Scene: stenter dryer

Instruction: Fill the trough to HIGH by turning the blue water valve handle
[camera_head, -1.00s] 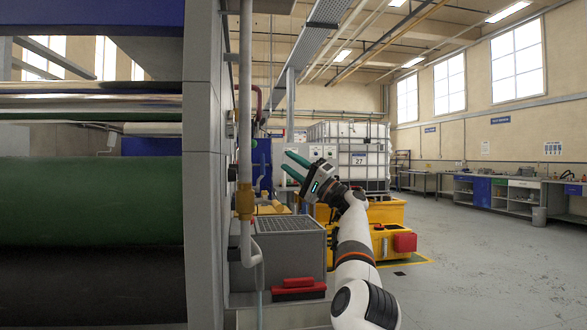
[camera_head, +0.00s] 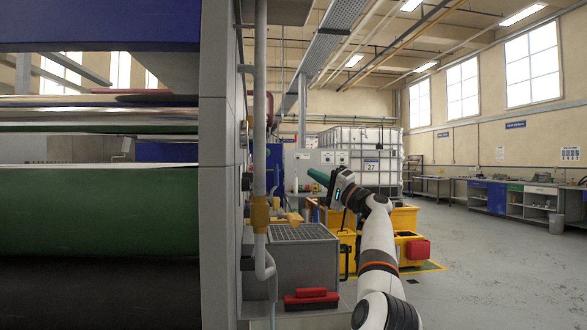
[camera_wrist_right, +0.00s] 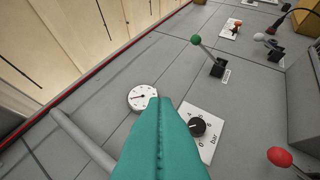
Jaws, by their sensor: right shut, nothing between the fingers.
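My right gripper (camera_head: 318,177) has its teal fingers together and empty, pointing left toward the machine side in the head view. In the right wrist view the shut fingers (camera_wrist_right: 158,103) are in front of a grey panel. A round white gauge (camera_wrist_right: 142,97) shows left of the fingertips and a black knob (camera_wrist_right: 197,126) on a white plate shows to the right. I cannot make out a blue water valve handle in either view. I cannot identify the trough or its level. My left gripper is out of view.
A green-ball lever (camera_wrist_right: 196,40) and a red-ball lever (camera_wrist_right: 280,157) stick out from the panel. In the head view a vertical pipe (camera_head: 260,120) runs along the machine's edge. A grey box (camera_head: 305,258) stands below. Open floor (camera_head: 470,270) lies to the right.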

